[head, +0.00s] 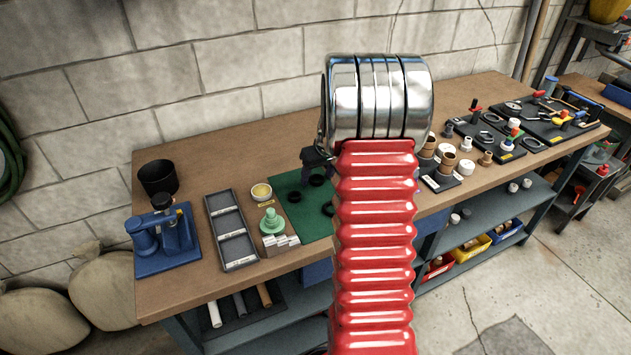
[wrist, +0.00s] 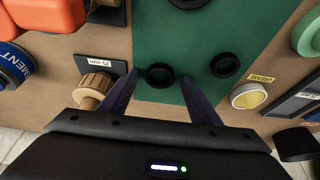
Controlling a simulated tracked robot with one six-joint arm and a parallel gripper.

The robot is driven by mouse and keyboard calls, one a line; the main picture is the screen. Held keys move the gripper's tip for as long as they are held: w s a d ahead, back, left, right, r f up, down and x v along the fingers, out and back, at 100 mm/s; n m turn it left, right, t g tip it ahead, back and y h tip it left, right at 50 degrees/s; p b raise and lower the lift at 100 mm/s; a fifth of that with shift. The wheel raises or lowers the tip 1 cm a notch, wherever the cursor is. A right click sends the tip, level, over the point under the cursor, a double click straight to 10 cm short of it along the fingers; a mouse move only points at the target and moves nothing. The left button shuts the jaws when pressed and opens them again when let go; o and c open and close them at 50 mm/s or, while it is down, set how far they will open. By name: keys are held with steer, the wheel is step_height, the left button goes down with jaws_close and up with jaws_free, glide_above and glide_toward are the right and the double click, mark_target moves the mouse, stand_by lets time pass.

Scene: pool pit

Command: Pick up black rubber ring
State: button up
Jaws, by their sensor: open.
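Several black rubber rings lie on a green mat (head: 291,209) on the workbench. In the wrist view one black rubber ring (wrist: 160,75) lies between and just beyond the fingertips of my gripper (wrist: 160,81). A second black ring (wrist: 225,64) lies to its right, outside the right finger. Part of another dark ring (wrist: 189,2) shows at the top edge. In the head view two rings (head: 317,180) show near my gripper (head: 314,158), and one (head: 328,209) lies nearer the front, partly behind my arm. My gripper is open and empty above the mat.
A tan fitting (wrist: 95,87) stands close to my left finger. A grease tin (wrist: 249,96) is right of the mat in the wrist view. A compartment tray (head: 231,230), green stacked piece (head: 272,222) and blue press (head: 163,238) stand left in the head view.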

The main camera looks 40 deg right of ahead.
steer(key=shift+c, duration=0.6)
steer(key=c, duration=1)
steer(key=shift+r, duration=0.1)
step_height(320, 180, up, 10)
steer(key=o, duration=0.5)
steer(key=c, duration=0.4)
